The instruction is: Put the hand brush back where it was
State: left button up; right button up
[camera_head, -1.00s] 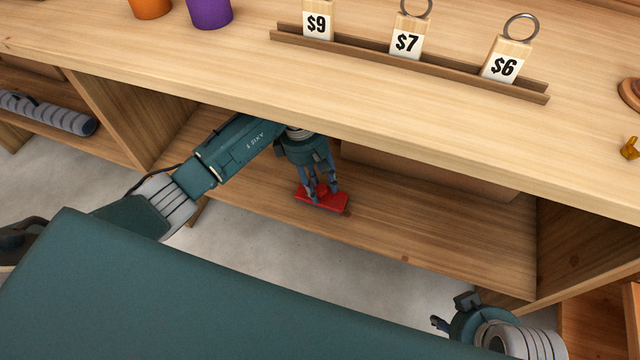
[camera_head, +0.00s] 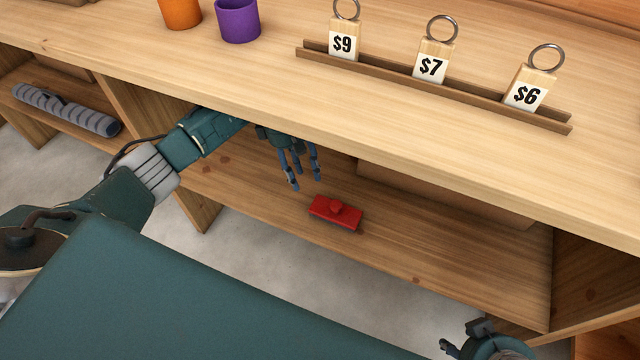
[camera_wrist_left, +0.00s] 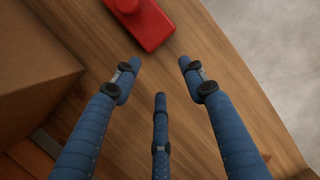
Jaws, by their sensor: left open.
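The red hand brush (camera_head: 337,212) lies on the lower wooden shelf (camera_head: 400,262) under the counter, its knob facing up. In the left wrist view the hand brush (camera_wrist_left: 146,22) is at the top, beyond the fingertips and only partly in frame. My left gripper (camera_head: 303,180) is open and empty, up and to the left of the brush in the head view and apart from it. In the left wrist view its three spread blue fingers (camera_wrist_left: 158,75) hold nothing. My right gripper (camera_head: 462,340) shows only in part at the bottom right, away from the shelf.
The counter (camera_head: 250,75) overhangs the shelf. A cardboard box (camera_head: 440,195) stands at the back of the shelf. A purple cup (camera_head: 238,20), an orange cup (camera_head: 180,12) and a rail of price tags (camera_head: 430,82) are on top. A grey roll (camera_head: 65,108) lies in the left bay.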

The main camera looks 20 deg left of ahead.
pick_arm(q)
jog(key=w+d+r+n+t+h, duration=0.1)
jog(key=d+r+n+t+h, duration=0.15)
jog(key=d, duration=0.65)
jog(key=w+d+r+n+t+h, duration=0.15)
jog(key=d+h, duration=0.25)
jog(key=d, duration=0.4)
jog(key=w+d+r+n+t+h, duration=0.2)
jog(key=d+r+n+t, duration=0.3)
jog(key=r, duration=0.3)
jog(key=w+d+r+n+t+h, duration=0.1)
jog(key=d+r+n+t+h, duration=0.2)
jog(key=r+n, duration=0.45)
jog(key=a+r+n+t+y, duration=0.1)
jog(key=a+n+t+y, duration=0.6)
jog(key=a+n+y, duration=0.9)
jog(key=s+a+f+n+g, duration=0.4)
jog(key=s+a+f+n, duration=0.2)
jog(key=f+n, duration=0.5)
jog(key=s+f+n+g, duration=0.3)
jog(key=s, duration=0.5)
jog(key=s+d+f+n+g+h, duration=0.1)
jog(key=s+f+n+g, duration=0.3)
jog(key=s, duration=0.5)
jog(key=s+d+f+n+g+h, duration=0.1)
jog(key=s+f+n+g, duration=0.2)
jog(key=s, duration=0.6)
jog(key=shift+s+f+n+g, duration=0.2)
jog(key=shift+n+g, duration=0.1)
jog(key=shift+n, duration=0.25)
